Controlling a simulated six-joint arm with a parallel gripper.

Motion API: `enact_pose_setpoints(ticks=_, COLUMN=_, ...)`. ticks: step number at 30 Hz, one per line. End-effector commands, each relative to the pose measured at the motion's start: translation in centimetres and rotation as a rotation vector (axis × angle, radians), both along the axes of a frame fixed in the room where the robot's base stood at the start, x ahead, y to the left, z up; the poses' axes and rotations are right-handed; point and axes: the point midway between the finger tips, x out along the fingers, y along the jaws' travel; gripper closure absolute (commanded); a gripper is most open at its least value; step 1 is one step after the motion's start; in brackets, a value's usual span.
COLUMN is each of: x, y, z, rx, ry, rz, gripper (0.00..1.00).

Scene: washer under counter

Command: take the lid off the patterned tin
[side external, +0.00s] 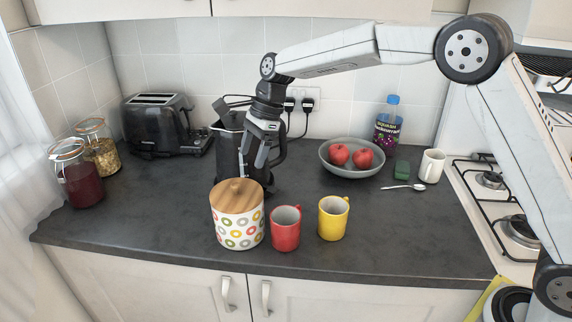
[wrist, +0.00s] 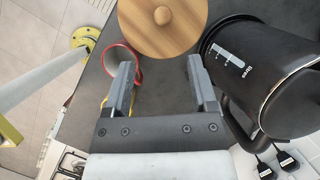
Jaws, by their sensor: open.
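The patterned tin (side external: 238,225) is white with coloured rings and stands upright near the front of the counter. My gripper (side external: 257,160) is open and empty, pointing down above and behind the lid, in front of the black kettle. In the wrist view the gripper (wrist: 160,75) has its fingers wide apart with bare counter between them.
The black kettle (wrist: 250,65) stands close beside my gripper. A red mug (side external: 285,232) and a yellow mug (side external: 333,219) stand right of the tin. A toaster (side external: 160,125), jars (side external: 78,178) and a fruit bowl (side external: 335,172) are further away. Counter left of the tin is clear.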

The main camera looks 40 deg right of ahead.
Motion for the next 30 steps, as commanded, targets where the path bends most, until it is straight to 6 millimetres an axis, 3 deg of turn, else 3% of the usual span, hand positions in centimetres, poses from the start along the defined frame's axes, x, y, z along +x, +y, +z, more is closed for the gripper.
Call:
enact_pose_setpoints(ticks=11, x=0.9, y=1.1, z=0.6, rx=0.032, ry=0.046, rz=-0.075, gripper=0.26)
enact_pose_setpoints(ticks=21, x=0.9, y=2.0, z=-1.6, rx=0.032, ry=0.045, rz=-0.072, gripper=0.26)
enact_pose_setpoints(ticks=30, x=0.9, y=2.2, z=-2.1, rx=0.031, ry=0.045, rz=-0.072, gripper=0.26)
